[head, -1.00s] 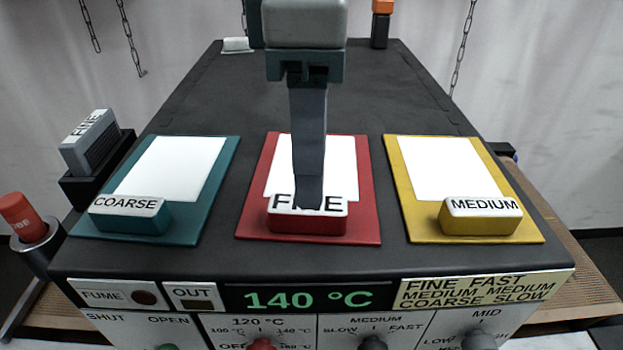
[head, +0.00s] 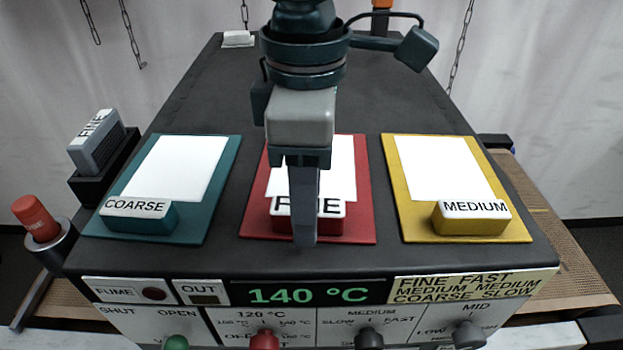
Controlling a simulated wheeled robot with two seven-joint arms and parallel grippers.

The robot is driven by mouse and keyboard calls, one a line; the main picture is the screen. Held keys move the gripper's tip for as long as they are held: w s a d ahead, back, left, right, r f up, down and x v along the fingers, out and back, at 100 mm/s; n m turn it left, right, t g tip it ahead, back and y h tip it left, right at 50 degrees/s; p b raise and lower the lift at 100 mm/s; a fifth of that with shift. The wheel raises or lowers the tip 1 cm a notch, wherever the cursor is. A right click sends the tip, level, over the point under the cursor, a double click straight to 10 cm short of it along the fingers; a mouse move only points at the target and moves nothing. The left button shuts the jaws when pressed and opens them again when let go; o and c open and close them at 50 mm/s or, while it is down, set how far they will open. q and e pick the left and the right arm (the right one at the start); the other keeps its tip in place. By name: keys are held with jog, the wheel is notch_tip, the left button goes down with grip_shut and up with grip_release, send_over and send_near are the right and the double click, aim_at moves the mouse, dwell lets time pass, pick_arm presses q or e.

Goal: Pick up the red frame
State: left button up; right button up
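The red frame (head: 365,220) lies in the middle of the dark machine top. It has a white panel (head: 342,170) and a raised red handle block with a white top reading FINE (head: 333,208). My gripper (head: 305,240), which I take to be the left, comes down from the top centre, its finger crossing in front of the FINE label. The tip overlaps the frame's front edge in the picture. Only one finger shows; any second one is hidden behind it, so its opening and contact are unclear. My other gripper is not in view.
A teal frame marked COARSE (head: 208,218) lies left, a yellow one marked MEDIUM (head: 412,215) right. A grey FINE block (head: 97,145) and red-capped holder (head: 37,220) stand further left. The front panel (head: 317,292) reads 140 °C.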

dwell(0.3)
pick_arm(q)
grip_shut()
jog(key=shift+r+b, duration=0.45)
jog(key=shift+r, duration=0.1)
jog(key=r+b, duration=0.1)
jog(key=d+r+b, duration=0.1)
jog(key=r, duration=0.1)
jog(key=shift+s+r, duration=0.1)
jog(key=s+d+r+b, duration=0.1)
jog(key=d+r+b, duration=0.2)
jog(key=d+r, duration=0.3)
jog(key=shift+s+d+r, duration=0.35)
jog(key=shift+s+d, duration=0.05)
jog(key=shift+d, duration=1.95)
